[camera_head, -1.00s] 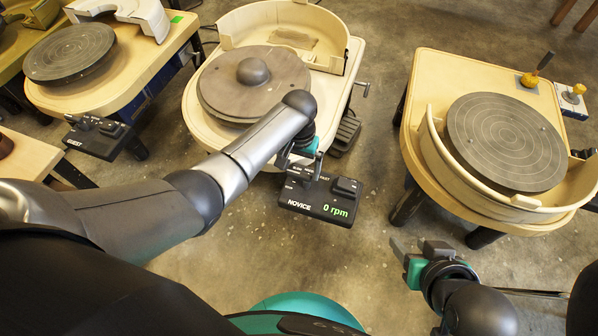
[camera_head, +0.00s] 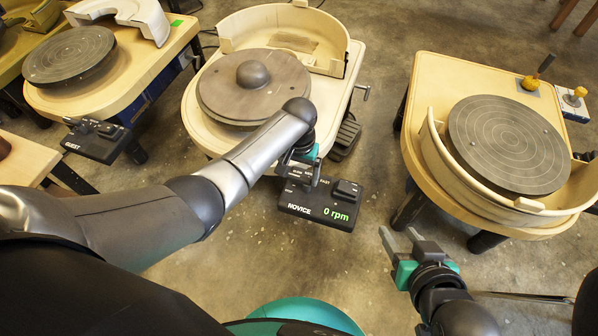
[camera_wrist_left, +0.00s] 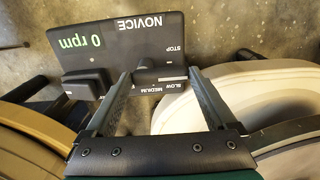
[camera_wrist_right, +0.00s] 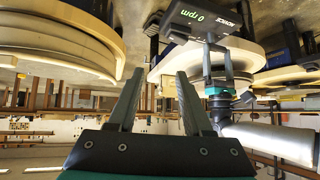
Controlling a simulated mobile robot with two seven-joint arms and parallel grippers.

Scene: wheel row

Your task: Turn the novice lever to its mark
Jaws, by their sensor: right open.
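The black novice control box (camera_head: 322,207) hangs at the front of the middle wheel and reads 0 rpm. It also shows in the left wrist view (camera_wrist_left: 112,45), with STOP, SLOW and MEDIUM labels beside the lever. My left gripper (camera_head: 306,178) is at the box's left part and hides the lever in the head view. In the left wrist view my left gripper (camera_wrist_left: 159,73) is open, its fingers on either side of the dark lever (camera_wrist_left: 146,65). Whether they touch it I cannot tell. My right gripper (camera_head: 399,236) is open and empty, right of the box.
The middle wheel (camera_head: 254,88) stands behind the box, with a foot pedal (camera_head: 345,138) beside it. The guest control box (camera_head: 97,140) is at the left wheel. Another wheel (camera_head: 507,145) stands at right. Bare floor lies between the box and that wheel.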

